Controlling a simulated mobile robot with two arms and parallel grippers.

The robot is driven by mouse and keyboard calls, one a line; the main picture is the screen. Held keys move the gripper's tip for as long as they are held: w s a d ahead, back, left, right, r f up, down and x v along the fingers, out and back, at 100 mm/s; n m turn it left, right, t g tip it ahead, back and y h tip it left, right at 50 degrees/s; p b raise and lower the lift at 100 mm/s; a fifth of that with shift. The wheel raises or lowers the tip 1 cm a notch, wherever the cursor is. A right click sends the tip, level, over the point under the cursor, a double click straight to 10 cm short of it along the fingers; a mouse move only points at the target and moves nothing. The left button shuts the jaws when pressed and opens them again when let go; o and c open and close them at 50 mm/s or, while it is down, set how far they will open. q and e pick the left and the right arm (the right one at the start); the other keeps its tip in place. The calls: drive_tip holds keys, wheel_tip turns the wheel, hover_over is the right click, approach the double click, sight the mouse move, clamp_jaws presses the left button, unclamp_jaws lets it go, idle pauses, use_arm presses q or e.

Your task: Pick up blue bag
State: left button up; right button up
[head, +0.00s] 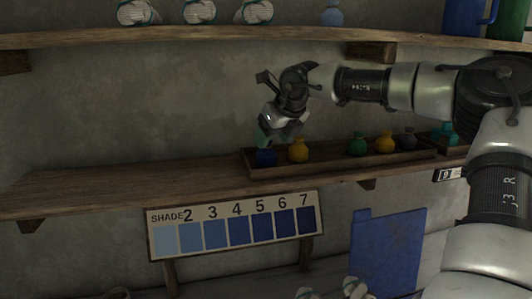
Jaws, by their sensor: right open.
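The blue bag (264,158) is a small dark blue pouch at the left end of a low wooden tray (340,165) on the middle shelf. My right gripper (268,143) points down just above the bag, with its jaws open. I cannot tell whether the fingertips touch the bag. My right arm comes in from the right, over the tray. My left gripper is not in view.
A yellow bag (298,150) sits close right of the blue one. Further right are a green bag (357,144), another yellow bag (384,142) and a dark grey bag (406,139). The wooden shelf (130,185) left of the tray is clear. A shade chart (235,227) stands below.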

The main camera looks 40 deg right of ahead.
sight(269, 146)
drive_tip(key=shift+x, duration=0.75)
drive_tip(key=p+x, duration=0.1)
drive_tip(key=x, duration=0.1)
drive_tip(key=p+x, duration=0.2)
drive_tip(key=shift+d+r, duration=0.1)
drive_tip(key=shift+d, duration=0.1)
drive_tip(key=shift+w+f, duration=0.2)
drive_tip(key=shift+f, duration=0.1)
drive_tip(key=shift+w+f, duration=0.1)
drive_tip(key=shift+f, duration=0.05)
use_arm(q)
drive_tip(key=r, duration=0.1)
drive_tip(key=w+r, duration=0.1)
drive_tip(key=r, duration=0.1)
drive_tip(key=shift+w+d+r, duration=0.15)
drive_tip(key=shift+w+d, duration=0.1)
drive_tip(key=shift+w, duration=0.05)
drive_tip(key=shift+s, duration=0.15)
use_arm(e)
drive_tip(key=c, duration=0.7)
